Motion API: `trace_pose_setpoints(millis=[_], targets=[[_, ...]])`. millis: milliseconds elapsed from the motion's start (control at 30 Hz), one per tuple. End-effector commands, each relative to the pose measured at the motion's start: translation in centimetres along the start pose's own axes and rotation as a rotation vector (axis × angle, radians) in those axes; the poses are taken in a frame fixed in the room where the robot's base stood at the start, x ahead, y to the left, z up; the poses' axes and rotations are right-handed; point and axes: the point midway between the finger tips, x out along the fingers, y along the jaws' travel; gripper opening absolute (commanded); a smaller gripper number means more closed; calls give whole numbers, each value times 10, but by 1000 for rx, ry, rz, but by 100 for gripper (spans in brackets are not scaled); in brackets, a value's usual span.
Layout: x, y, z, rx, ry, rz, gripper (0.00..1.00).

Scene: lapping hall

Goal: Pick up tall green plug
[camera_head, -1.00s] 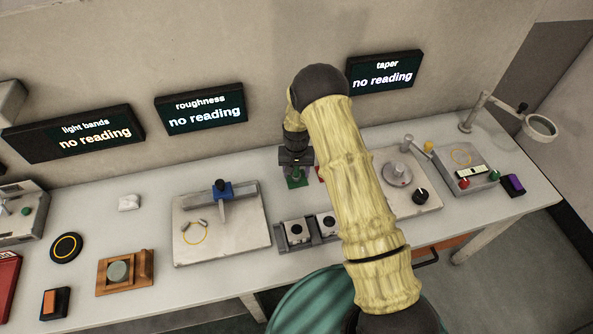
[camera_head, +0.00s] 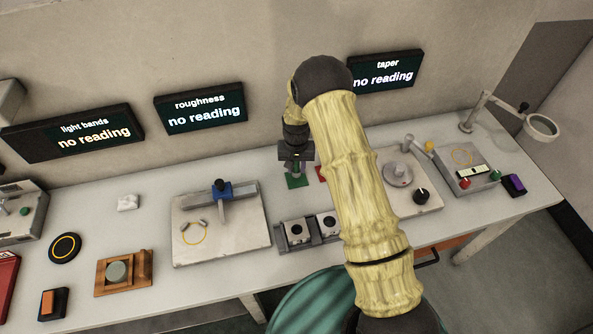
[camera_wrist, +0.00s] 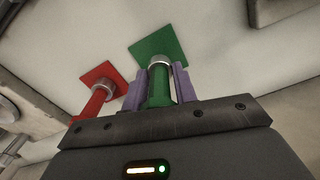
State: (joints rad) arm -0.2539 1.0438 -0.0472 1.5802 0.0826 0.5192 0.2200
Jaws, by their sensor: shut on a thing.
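The tall green plug (camera_wrist: 160,86) is a green cylinder with a silvery band, seen in the wrist view between the two purple fingers of my gripper (camera_wrist: 158,88). My gripper is shut on it. In the head view the plug (camera_head: 295,170) shows just below my gripper (camera_head: 296,160), above a green square (camera_head: 298,182) on the bench. I cannot tell whether the plug's lower end is clear of the green square.
A red plug (camera_wrist: 97,102) with a red square (camera_wrist: 103,75) stands close beside. A grey block with two round holes (camera_head: 310,231) is in front.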

Motion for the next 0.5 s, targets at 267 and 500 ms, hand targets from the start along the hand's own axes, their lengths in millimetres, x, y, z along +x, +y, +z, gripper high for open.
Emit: trace_pose_setpoints(millis=[267,500], targets=[[-51,0,-1,0,5,-1,0],[-76,0,0,-1,1,0,0]])
